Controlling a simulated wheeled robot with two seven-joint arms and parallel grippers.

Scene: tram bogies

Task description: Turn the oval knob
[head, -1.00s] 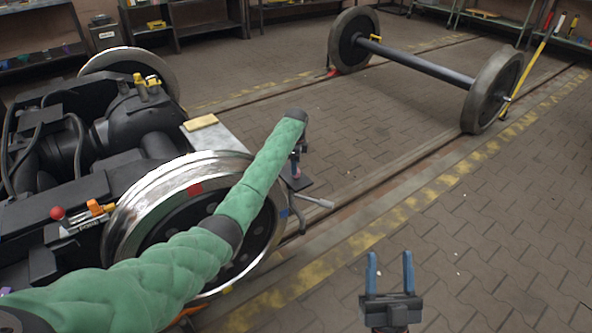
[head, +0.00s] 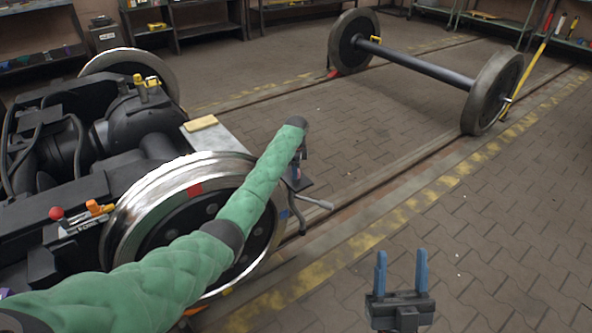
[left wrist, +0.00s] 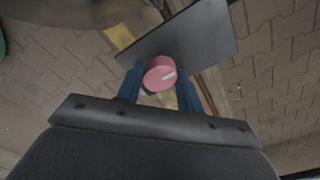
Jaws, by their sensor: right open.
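The oval knob (left wrist: 160,74) shows in the left wrist view as a pinkish-red knob with a white mark, in front of a dark flat plate (left wrist: 205,40). My left gripper (left wrist: 161,82) has one blue finger on each side of the knob, with no clear gap, so it looks shut on it. In the head view my green-sleeved left arm reaches past the near wheel, and its gripper is mostly hidden by the arm; the knob cannot be made out there. My right gripper (head: 401,272) is open and empty over the paved floor.
A bogie with a shiny wheel (head: 150,190), a red ball-topped lever (head: 57,213) and an orange part (head: 95,207) stands at left. A grey handle (head: 318,203) sticks out beside my left arm. A loose wheelset (head: 425,68) stands at the back.

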